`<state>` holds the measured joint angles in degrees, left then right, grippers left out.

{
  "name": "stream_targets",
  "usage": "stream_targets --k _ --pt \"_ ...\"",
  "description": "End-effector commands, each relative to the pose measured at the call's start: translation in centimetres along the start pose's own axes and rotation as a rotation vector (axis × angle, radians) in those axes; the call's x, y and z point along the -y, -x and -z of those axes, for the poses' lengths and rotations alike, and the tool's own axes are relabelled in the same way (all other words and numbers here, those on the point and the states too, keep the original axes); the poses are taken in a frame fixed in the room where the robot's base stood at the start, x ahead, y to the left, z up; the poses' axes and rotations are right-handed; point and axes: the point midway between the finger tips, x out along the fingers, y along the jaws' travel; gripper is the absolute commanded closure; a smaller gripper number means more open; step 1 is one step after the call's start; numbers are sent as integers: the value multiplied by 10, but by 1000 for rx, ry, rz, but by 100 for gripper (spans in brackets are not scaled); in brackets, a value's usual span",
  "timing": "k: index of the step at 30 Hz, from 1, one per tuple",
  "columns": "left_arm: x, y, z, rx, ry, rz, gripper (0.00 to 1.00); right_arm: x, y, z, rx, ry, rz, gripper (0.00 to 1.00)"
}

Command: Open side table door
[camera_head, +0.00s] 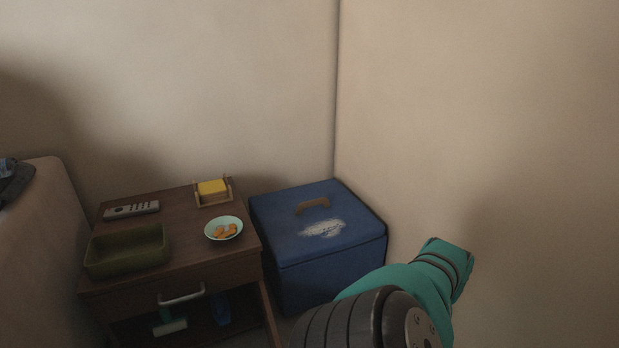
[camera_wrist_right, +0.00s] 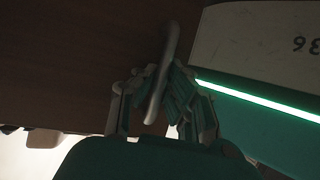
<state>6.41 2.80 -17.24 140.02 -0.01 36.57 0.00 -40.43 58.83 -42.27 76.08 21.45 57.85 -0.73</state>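The brown side table (camera_head: 190,258) stands at the lower left in the head view, with a pale bar handle (camera_head: 181,294) on its front and an open space below. No gripper is at that handle. In the right wrist view, a pale bar handle (camera_wrist_right: 160,85) stands on a dark brown wooden panel (camera_wrist_right: 70,60). My right gripper (camera_wrist_right: 165,70) has its fingers on both sides of this handle, closed in against it. I cannot tell which piece of furniture this panel belongs to. My left gripper is not in view.
On the table are a remote (camera_head: 132,210), a green tray (camera_head: 93,262), a bowl with orange pieces (camera_head: 209,230) and a yellow item in a wooden holder (camera_head: 228,198). A blue lidded box (camera_head: 290,235) stands between table and wall. Walls close the corner behind.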

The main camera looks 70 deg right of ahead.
Motion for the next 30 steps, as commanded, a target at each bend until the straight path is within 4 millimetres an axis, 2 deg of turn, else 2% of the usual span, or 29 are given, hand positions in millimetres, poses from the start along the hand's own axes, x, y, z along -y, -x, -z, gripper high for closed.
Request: stream_targets --k 12,15,17,25,30 --pt "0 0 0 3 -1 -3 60 -1 2 -1 -1 6 4 100" --pt "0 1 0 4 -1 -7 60 -1 2 -1 -1 6 4 84" --pt "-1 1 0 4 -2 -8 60 -1 2 -1 0 5 4 79" --pt "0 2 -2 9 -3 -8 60 0 4 -1 1 4 4 79" --pt "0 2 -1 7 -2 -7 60 0 24 -2 4 3 5 79"
